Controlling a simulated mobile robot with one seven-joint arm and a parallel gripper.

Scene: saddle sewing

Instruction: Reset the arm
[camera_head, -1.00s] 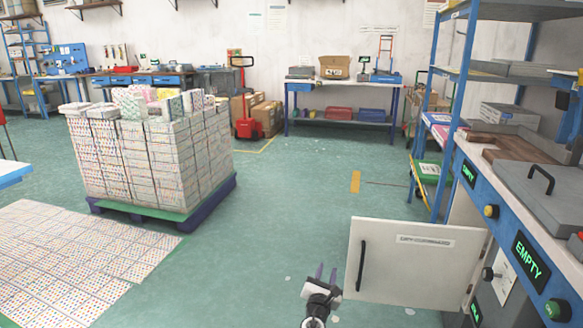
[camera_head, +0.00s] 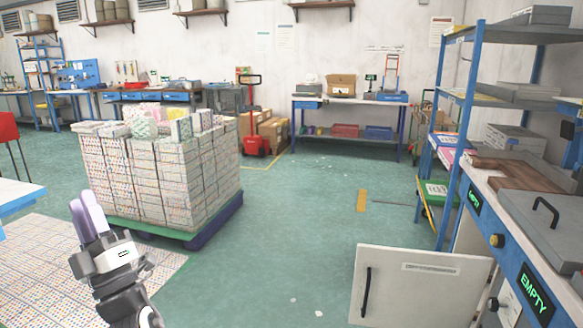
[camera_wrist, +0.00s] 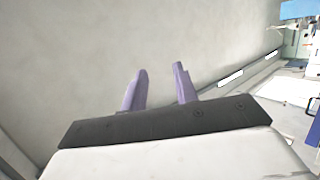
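My gripper (camera_head: 90,212) is raised at the lower left in the head view, its two purple fingers pointing up. In the wrist view my gripper (camera_wrist: 158,88) shows its fingers apart with nothing between them. A plain pale wall (camera_wrist: 100,50) fills most of the wrist view behind the fingers. My gripper appears in front of the pallet stack in the head view, and no contact with anything shows.
A white cabinet door (camera_head: 420,285) with a dark handle stands open at the lower right, beside a blue-fronted machine bench (camera_head: 505,245). A stack of patterned boxes (camera_head: 165,175) stands on a pallet (camera_head: 215,220) at left. The green floor (camera_head: 300,215) between is clear.

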